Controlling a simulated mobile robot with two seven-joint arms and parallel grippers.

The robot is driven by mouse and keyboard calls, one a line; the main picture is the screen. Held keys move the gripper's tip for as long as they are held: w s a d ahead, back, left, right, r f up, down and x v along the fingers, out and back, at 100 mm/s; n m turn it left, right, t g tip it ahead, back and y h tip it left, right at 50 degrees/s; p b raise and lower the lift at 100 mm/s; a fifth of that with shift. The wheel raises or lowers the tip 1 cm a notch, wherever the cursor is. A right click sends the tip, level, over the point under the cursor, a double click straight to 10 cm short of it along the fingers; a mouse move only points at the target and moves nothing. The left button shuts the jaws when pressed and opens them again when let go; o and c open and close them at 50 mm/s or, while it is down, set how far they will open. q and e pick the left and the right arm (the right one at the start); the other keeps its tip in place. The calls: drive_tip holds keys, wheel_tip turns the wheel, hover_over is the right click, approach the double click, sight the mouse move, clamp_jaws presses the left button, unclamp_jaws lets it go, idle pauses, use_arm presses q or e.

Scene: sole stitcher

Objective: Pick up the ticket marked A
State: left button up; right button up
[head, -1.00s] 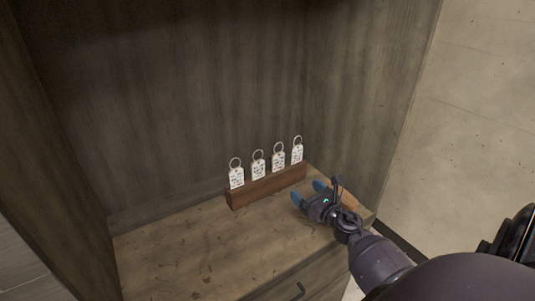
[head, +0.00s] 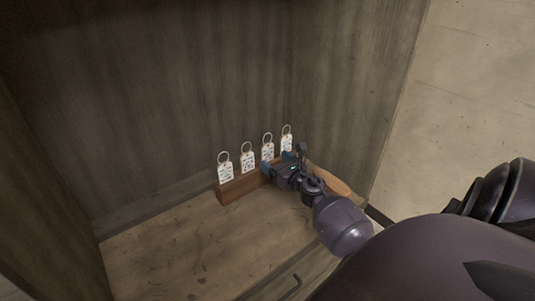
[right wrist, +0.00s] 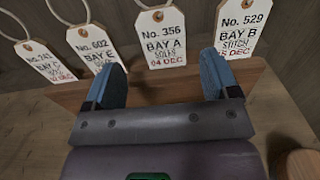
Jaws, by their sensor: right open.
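The ticket marked BAY A (right wrist: 162,40) is a white tag, No. 356, with a ring at its top. It stands third from the left in a wooden block (head: 240,186); it also shows in the head view (head: 267,152). My right gripper (right wrist: 160,78) is open and empty. Its blue fingers point at the block, with ticket A ahead of the gap between them. In the head view my right gripper (head: 277,163) is close in front of the block, at the right-hand tickets. My left gripper is not in view.
Ticket BAY B (right wrist: 240,38) stands right of ticket A. Tickets BAY E (right wrist: 92,46) and BAY C (right wrist: 45,62) stand to its left. A round-edged wooden thing (head: 330,182) lies right of my gripper. The cabinet's back and side walls enclose the shelf; its front left is clear.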

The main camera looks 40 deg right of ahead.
drive_tip(key=shift+w+d, duration=0.25)
drive_tip(key=shift+w, duration=0.8)
drive_tip(key=shift+w+d, duration=0.2)
drive_tip(key=shift+w, duration=0.85)
drive_tip(key=c, duration=1)
drive_tip(key=shift+r, duration=0.45)
wheel_tip(320, 180, up, 8)
drive_tip(key=p, duration=0.5)
wheel_tip(320, 180, up, 11)
drive_tip(key=p, duration=0.7)
hover_over(268, 152)
drive_tip(key=shift+s, duration=0.35)
